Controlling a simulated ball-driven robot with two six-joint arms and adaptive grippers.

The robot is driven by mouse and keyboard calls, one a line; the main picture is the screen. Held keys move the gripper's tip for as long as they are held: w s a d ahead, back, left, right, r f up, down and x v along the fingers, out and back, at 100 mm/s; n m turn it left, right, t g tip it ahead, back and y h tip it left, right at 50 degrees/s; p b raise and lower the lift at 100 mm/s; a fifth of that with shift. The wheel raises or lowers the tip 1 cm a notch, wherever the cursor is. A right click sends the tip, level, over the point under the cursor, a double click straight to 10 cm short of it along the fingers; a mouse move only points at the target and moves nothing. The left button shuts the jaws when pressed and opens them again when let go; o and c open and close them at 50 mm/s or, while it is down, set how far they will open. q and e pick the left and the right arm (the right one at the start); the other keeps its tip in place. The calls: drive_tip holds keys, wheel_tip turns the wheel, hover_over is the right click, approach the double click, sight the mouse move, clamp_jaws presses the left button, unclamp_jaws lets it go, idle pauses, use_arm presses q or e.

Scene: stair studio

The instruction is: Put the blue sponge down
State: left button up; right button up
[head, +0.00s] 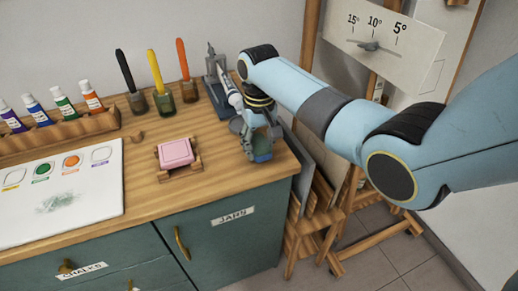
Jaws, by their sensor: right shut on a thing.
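My right gripper (258,143) hangs low over the right end of the wooden counter (226,187), near its right edge. It is shut on the blue sponge (262,156), whose lower part shows below the fingers. I cannot tell whether the sponge touches the counter. My left gripper is not in view.
A pink block (176,153) rests on a small wooden stand left of the gripper. Jars (164,102) with coloured brushes, a grey stand (214,84) and a paint tube rack (60,137) line the back. A white sheet (62,198) lies at left. Bare counter shows in front of the gripper.

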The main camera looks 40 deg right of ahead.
sight(259, 143)
drive_tip(key=shift+f, duration=0.85)
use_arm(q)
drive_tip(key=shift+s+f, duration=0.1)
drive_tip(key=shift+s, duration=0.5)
use_arm(e)
drive_tip(key=o, duration=1.1)
drive_tip(key=shift+f, duration=0.1)
wheel_tip(259, 143, up, 12)
drive_tip(key=shift+r+p, duration=0.15)
drive_tip(key=shift+p, duration=0.15)
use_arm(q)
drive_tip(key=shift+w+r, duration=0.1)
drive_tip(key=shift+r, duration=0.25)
